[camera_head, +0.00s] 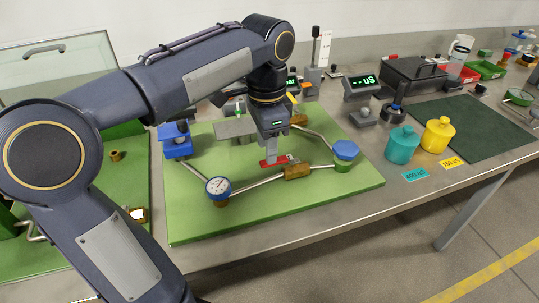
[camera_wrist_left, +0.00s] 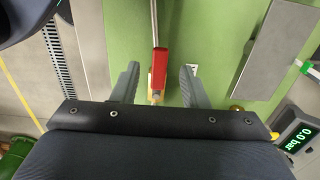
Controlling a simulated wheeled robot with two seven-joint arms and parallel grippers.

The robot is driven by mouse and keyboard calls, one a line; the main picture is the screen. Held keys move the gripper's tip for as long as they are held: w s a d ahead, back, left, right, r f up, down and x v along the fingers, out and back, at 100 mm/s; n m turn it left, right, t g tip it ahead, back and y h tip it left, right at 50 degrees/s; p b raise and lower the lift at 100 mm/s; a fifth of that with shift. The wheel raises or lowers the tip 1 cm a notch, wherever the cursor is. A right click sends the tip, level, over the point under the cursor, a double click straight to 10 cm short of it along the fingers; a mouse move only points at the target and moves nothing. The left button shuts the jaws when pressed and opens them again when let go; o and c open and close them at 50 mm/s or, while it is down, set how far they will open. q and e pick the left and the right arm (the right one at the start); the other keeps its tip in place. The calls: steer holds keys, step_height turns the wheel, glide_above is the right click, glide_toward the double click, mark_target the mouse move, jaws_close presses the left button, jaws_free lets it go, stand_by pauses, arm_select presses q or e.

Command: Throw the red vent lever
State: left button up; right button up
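The red vent lever (camera_head: 274,161) is a small red bar on the pipework above the green board (camera_head: 330,196). In the left wrist view the red lever (camera_wrist_left: 159,66) has a metal rod at its upper end. My left gripper (camera_head: 270,153) points down over the lever and partly hides it in the head view. In the left wrist view its two grey fingers (camera_wrist_left: 159,82) are spread, one on each side of the lever, with visible gaps. My right gripper is in neither view.
A round dial gauge (camera_head: 218,187), a brass fitting (camera_head: 297,172) and a blue knob (camera_head: 346,149) surround the lever. A grey plate (camera_wrist_left: 280,48) lies to the right in the wrist view. A display (camera_wrist_left: 299,138) reads 0.0 bar. Teal (camera_head: 402,145) and yellow (camera_head: 438,135) containers stand right.

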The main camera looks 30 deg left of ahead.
mark_target(280, 162)
arm_select(q)
steer(key=shift+f, duration=1.45)
jaws_close()
